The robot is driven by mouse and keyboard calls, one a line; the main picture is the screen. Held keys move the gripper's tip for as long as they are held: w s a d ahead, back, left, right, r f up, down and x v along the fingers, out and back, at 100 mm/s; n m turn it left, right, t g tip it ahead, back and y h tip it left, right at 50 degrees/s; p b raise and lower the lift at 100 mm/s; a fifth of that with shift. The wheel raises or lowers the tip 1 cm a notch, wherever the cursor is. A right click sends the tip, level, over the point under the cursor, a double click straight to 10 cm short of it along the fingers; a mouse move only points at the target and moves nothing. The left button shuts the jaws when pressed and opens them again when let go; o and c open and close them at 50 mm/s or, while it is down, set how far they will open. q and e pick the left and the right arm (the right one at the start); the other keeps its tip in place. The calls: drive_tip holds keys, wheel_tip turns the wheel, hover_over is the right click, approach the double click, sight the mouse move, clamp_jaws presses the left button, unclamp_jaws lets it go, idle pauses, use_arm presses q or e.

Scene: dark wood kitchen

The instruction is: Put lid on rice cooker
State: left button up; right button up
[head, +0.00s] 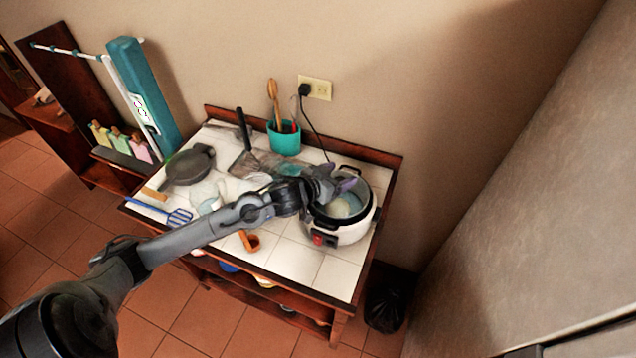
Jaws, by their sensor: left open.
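The white rice cooker (350,234) stands at the right end of the tiled counter. Its top is uncovered, and something pale shows inside the dark-rimmed pot. My left gripper (343,184) is open with purple fingertips over the cooker's far left rim; I cannot tell whether it touches. A pale, see-through round shape (233,187) lies left of the cooker, partly behind my left arm. It may be the glass lid, but I cannot tell for sure. My right gripper is out of view.
The counter (294,262) also holds a dark pan (189,165), a blue spatula (178,216), an orange-brown cup or scoop (250,240) and a teal utensil holder (284,138). A power cord (315,128) runs from the wall outlet (318,88) toward the cooker. The front right tiles are clear.

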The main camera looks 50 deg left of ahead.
use_arm(q)
drive_tip(key=v, duration=0.9)
drive_tip(key=s+d+f+m+g, duration=0.1)
drive_tip(key=s+d+f+g, duration=0.4)
drive_tip(key=s, duration=0.6)
drive_tip(key=s+d+f+m+g, duration=0.1)
drive_tip(key=s+d+f+g, duration=0.4)
drive_tip(key=s+d+f, duration=0.3)
drive_tip(key=s+d, duration=0.2)
drive_tip(key=s, duration=0.1)
drive_tip(key=shift+s+d+f+p, duration=0.15)
drive_tip(key=shift+s+f+p, duration=0.15)
drive_tip(key=shift+s, duration=0.1)
wheel_tip(320, 180, up, 21)
drive_tip(key=p, duration=2)
drive_tip(key=shift+p, duration=0.35)
drive_tip(key=shift+f, duration=0.25)
